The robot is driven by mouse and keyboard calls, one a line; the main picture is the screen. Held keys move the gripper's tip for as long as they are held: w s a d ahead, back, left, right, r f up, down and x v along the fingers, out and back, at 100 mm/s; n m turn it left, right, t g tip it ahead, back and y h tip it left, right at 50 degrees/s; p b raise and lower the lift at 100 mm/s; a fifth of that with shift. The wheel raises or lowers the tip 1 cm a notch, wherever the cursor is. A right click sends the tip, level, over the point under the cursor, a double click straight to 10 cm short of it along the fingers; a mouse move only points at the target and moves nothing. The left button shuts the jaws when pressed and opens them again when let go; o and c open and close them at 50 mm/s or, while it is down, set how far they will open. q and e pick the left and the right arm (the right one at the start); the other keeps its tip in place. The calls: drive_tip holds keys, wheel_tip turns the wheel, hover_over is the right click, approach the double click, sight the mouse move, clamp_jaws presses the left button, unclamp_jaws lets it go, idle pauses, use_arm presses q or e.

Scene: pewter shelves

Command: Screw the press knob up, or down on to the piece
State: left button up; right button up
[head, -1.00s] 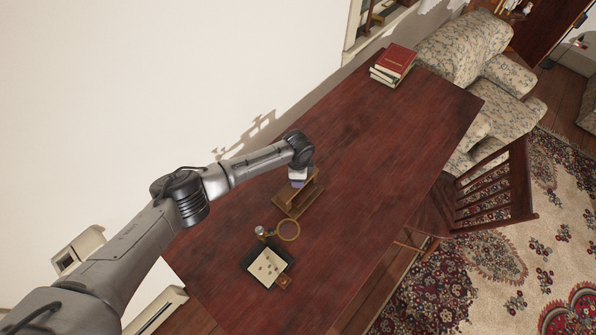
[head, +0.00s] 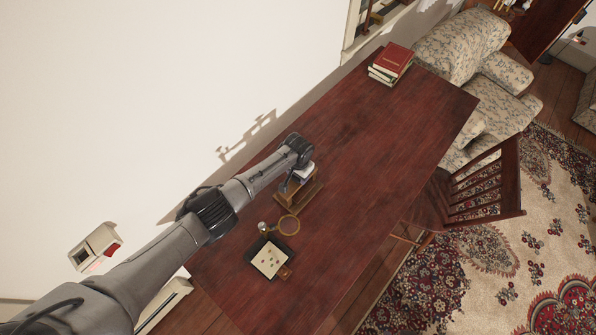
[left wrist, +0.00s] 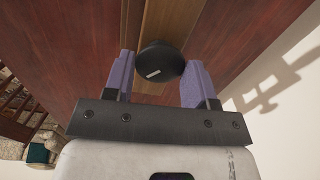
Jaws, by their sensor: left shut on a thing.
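The press is a small wooden frame (head: 312,197) on the dark red table, partly hidden behind my left arm in the head view. Its knob (left wrist: 158,58) is a round black disc with a pale mark, seen from above in the left wrist view. My left gripper (left wrist: 160,70) has its purple fingers on either side of the knob and is shut on it. In the head view my left gripper (head: 297,181) is over the press, its fingers too small to make out. The piece under the press is hidden. My right gripper is not in view.
A magnifying glass (head: 289,225) and a dark tray with a pale sheet (head: 257,258) lie near the press, with a small metallic item (head: 263,227) beside them. Books (head: 391,64) are stacked at the far end. A chair (head: 487,181) stands at the right. The table's middle is clear.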

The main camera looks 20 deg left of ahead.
use_arm(q)
drive_tip(key=n+p, duration=0.1)
drive_tip(key=n, duration=0.2)
drive_tip(key=shift+d+r+n, duration=0.1)
drive_tip(key=shift+r+n, duration=0.05)
drive_tip(key=shift+n, duration=0.25)
drive_tip(key=n+p, duration=0.1)
drive_tip(key=n, duration=0.2)
drive_tip(key=shift+n, duration=0.3)
drive_tip(key=n, duration=0.3)
drive_tip(key=shift+n+p, duration=0.35)
drive_tip(key=shift+n, duration=0.05)
drive_tip(key=n, duration=0.2)
drive_tip(key=shift+n, duration=0.3)
drive_tip(key=n, duration=0.3)
drive_tip(key=shift+n, duration=0.3)
drive_tip(key=n, duration=0.3)
drive_tip(key=shift+n, duration=0.3)
drive_tip(key=n, duration=0.4)
drive_tip(key=shift+w, duration=0.1)
drive_tip(key=shift+n, duration=0.5)
